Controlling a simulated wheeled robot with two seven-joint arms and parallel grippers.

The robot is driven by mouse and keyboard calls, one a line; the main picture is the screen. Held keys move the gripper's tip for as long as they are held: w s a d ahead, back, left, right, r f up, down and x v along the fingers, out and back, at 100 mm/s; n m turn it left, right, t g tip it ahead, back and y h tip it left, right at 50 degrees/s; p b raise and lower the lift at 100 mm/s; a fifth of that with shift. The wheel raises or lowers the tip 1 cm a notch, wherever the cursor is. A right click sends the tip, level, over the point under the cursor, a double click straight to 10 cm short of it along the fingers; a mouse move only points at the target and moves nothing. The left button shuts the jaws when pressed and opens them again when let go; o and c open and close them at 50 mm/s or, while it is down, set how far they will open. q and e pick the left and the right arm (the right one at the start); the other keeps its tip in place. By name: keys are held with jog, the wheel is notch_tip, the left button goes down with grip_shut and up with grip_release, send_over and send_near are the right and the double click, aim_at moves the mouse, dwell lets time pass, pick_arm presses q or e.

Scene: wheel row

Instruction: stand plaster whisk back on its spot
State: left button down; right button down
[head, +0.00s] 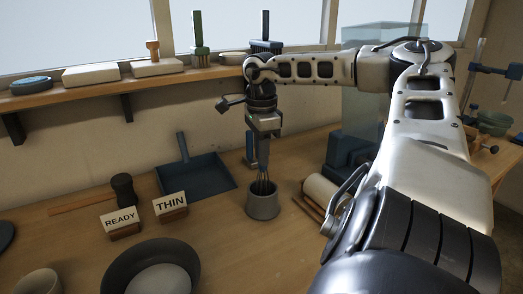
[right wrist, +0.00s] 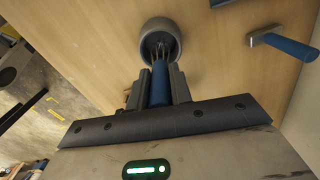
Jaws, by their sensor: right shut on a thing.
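The plaster whisk has a blue handle (right wrist: 160,88) and thin wire loops (head: 263,186). It hangs about upright with the wires pointing down. My right gripper (head: 263,138) is shut on the handle; in the right wrist view its fingers (right wrist: 161,84) lie on both sides of it. A grey round cup (head: 262,206) stands on the bench directly below, and it also shows in the right wrist view (right wrist: 150,26). The wire ends overlap the cup's mouth and seem to be inside it; whether they touch the bottom is hidden. My left gripper is not in view.
A THIN card (head: 171,204), a READY card (head: 121,220) and a dark bowl (head: 118,266) are at the left front. A dark dustpan (head: 190,175) lies behind. A rolled cream thing (head: 321,190) lies right of the cup. A shelf (head: 110,93) runs along the wall.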

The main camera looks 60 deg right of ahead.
jog(key=shift+f+b, duration=0.4)
jog(key=shift+f, duration=0.25)
jog(key=c, duration=1.2)
grip_release()
